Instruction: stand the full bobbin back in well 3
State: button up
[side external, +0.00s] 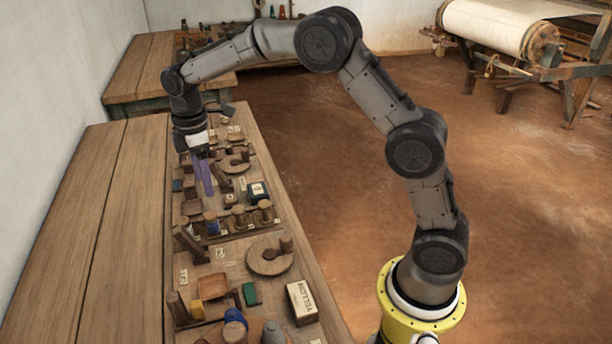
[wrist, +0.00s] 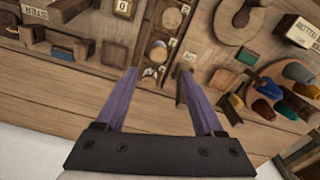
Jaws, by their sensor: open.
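My gripper (side external: 203,175) has purple fingers and hangs over the far half of the bench, pointing down. In the wrist view the fingers (wrist: 157,78) are spread apart with nothing held between them. A wooden rack (side external: 225,234) with a row of wells and small label plates stands mid-bench; it also shows in the wrist view (wrist: 143,48), just beyond the fingertips. A blue-marked bobbin (side external: 211,224) is at its left end in the side view. Brown round-topped pieces (side external: 265,210) stand along the rest. I cannot read the well numbers or tell which bobbin is full.
A round wooden disc with a post (side external: 268,262), a green block (side external: 249,293) and a box marked YELLOW (side external: 302,303) are on the near bench. Several blue and brown pieces (wrist: 298,72) lie near the wrist view's right edge. The bench's left planks (side external: 110,230) are clear.

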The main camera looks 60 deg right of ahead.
jog(key=s+d+r+m+t, duration=0.25)
jog(key=s+r+m, duration=0.25)
jog(key=s+r, duration=0.75)
jog(key=s+f+m+t, duration=0.3)
jog(key=s+m, duration=0.3)
jog(key=s, duration=1.4)
jog(key=shift+f+m, duration=0.35)
jog(key=shift+m, duration=0.05)
